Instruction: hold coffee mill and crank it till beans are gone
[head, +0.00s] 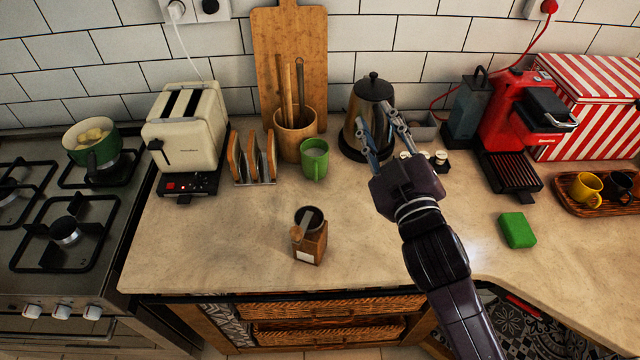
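The coffee mill (311,246) stands upright near the front edge of the counter. It has a brown wooden body with a pale label, a dark round bowl on top and a crank with a wooden knob (297,233) at its left. I cannot make out beans in the dark bowl. My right gripper (378,135) is open and empty, to the right of the mill and farther back, with its fingers pointing toward the kettle. It is apart from the mill. My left gripper is not in view.
A kettle (372,90) stands right by my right gripper's fingers. A green mug (315,160), toast rack (253,158) and toaster (187,125) stand behind the mill. A green sponge (518,230) lies at right. The counter (210,240) around the mill is clear.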

